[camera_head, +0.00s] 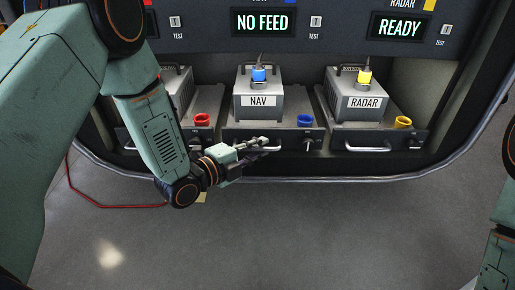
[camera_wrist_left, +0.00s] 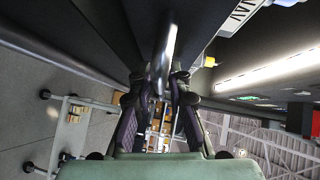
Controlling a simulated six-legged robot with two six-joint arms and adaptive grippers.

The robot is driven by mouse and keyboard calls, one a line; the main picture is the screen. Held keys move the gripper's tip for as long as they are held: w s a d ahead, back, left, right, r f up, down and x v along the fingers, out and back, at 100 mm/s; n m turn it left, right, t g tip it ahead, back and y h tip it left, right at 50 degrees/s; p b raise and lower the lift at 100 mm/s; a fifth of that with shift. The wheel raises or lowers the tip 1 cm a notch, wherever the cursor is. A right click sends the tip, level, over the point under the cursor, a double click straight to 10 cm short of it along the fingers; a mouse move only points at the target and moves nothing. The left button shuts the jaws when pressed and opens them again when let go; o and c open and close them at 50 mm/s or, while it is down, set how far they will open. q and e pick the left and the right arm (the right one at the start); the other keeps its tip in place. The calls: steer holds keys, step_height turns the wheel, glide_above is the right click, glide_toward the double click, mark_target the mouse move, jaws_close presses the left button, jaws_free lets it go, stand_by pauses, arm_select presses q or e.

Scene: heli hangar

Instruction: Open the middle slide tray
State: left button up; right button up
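The middle slide tray (camera_head: 230,134) carries a grey box labelled NAV (camera_head: 262,101) with a blue plug on top, and a blue round socket (camera_head: 305,120). Its front lines up roughly with the neighbouring trays, so it looks pushed in. My left gripper (camera_head: 262,146) is at the bar handle (camera_head: 276,149) on its front. In the left wrist view the handle (camera_wrist_left: 165,45) runs between the converging fingertips (camera_wrist_left: 163,82), which look closed around it. The fingers hide part of the handle. My right gripper is out of view; only part of the right arm shows at the right edge.
The right tray holds a box labelled RADAR (camera_head: 362,102) and a yellow socket (camera_head: 403,122). The left tray has a red socket (camera_head: 202,120) and is partly behind my arm. Screens above read NO FEED (camera_head: 264,22) and READY (camera_head: 399,27). The floor in front is mostly clear; a red cable (camera_head: 92,200) lies left.

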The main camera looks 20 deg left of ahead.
arm_select(q)
steer(key=shift+d, duration=0.1)
jaws_close()
steer(key=shift+s, duration=0.15)
stand_by(0.4)
